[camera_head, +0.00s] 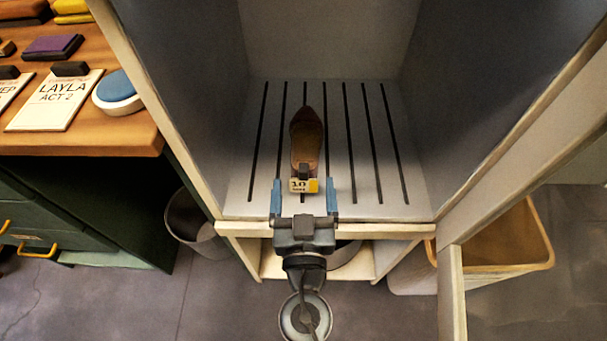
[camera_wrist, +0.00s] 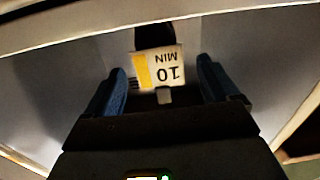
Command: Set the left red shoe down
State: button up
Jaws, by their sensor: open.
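A single reddish-brown shoe (camera_head: 306,140) lies on the slatted floor of the open cabinet (camera_head: 375,200), its toe toward the back. A small tag reading "10 MIN" (camera_head: 300,185) is at its heel end. The tag also shows upside down in the wrist view (camera_wrist: 158,68), with a dark part of the shoe behind it. My gripper (camera_head: 304,198) is at the cabinet's front edge with its blue fingers spread apart. The tag sits between and just beyond the fingertips, and the shoe is not gripped.
Grey cabinet walls (camera_head: 460,100) rise on both sides, and an open door frame (camera_head: 510,170) is at the right. A wooden table (camera_head: 85,115) with cards and a blue-topped round object (camera_head: 117,88) is at the left. Bins (camera_head: 188,218) stand on the floor.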

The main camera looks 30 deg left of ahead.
jog(key=b+v, duration=0.1)
jog(key=v, duration=0.6)
jog(key=shift+s+d+b, duration=0.2)
jog(key=shift+s+b, duration=0.1)
